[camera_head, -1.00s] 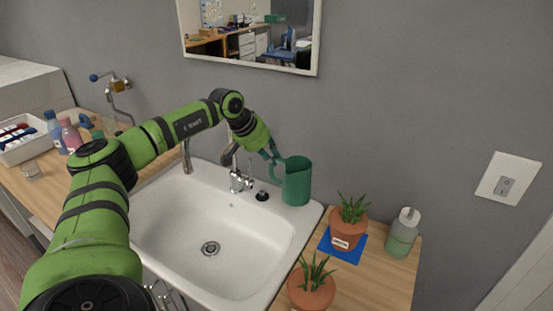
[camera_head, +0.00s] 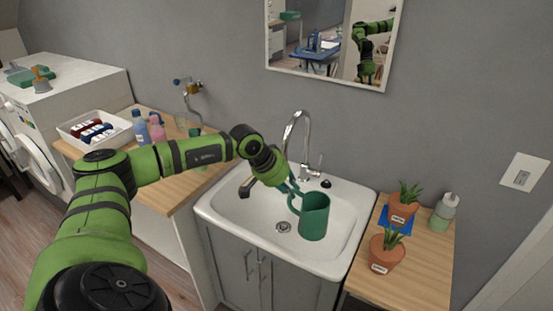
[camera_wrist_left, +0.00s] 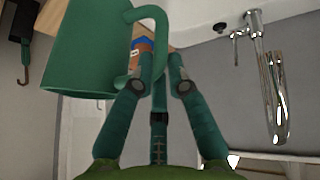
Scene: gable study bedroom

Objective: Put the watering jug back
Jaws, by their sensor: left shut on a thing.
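The green watering jug (camera_head: 314,216) hangs upright in front of the white sink (camera_head: 345,258) in the head view and hides part of its basin. My left gripper (camera_head: 292,190) is shut on the jug's handle, on the jug's left side. In the left wrist view the jug (camera_wrist_left: 85,45) fills the upper left, and its handle passes between the fingers of the gripper (camera_wrist_left: 160,65). My right gripper is in neither view.
Two potted plants, one on a blue mat (camera_head: 398,226), and a soap bottle (camera_head: 443,212) stand on the right wooden counter (camera_head: 420,270). The curved tap (camera_head: 293,130) rises behind the sink. Bottles (camera_head: 141,127) and a white tray (camera_head: 75,141) stand on the left counter.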

